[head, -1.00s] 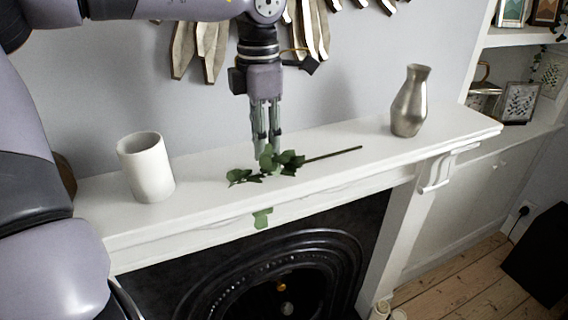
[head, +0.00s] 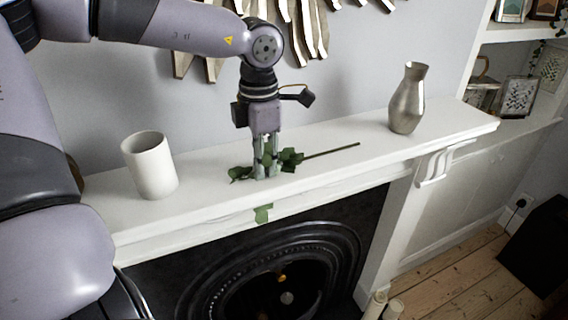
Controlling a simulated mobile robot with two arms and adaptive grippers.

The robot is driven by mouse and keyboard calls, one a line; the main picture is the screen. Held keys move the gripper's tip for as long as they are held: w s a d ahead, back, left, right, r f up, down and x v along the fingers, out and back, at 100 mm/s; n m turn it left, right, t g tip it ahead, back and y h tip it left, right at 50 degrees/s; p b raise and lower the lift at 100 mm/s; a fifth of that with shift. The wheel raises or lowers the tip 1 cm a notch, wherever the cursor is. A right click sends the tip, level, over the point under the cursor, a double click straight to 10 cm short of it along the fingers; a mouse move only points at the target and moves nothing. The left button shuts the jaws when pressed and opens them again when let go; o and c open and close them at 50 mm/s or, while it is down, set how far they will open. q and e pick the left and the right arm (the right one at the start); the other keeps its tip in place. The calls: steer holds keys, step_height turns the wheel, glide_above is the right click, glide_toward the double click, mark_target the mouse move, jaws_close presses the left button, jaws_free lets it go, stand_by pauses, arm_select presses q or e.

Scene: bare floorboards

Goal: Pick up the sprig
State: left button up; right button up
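The sprig (head: 291,158) has dark green leaves and a thin stem that reaches to the right. It lies on the white mantelpiece shelf (head: 215,190), near the middle. My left gripper (head: 265,174) points straight down over the leafy part, its fingertips down at the shelf. Leaves show on both sides of the fingers and between them. The fingers hide part of the leaves, and I cannot tell whether they are closed on the sprig. My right gripper is not in view.
A white cylindrical vase (head: 150,165) stands left of the sprig. A silvery metal vase (head: 408,100) stands at the right on the shelf. A green leaf-like piece (head: 263,213) shows on the shelf's front. Wooden wall decor (head: 310,30) hangs behind my arm.

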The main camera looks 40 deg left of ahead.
arm_select(q)
jaws_close()
steer(key=shift+r, duration=0.15)
steer(key=shift+r, duration=0.25)
step_height(320, 180, up, 19)
steer(key=b, duration=0.2)
steer(key=shift+r, duration=0.25)
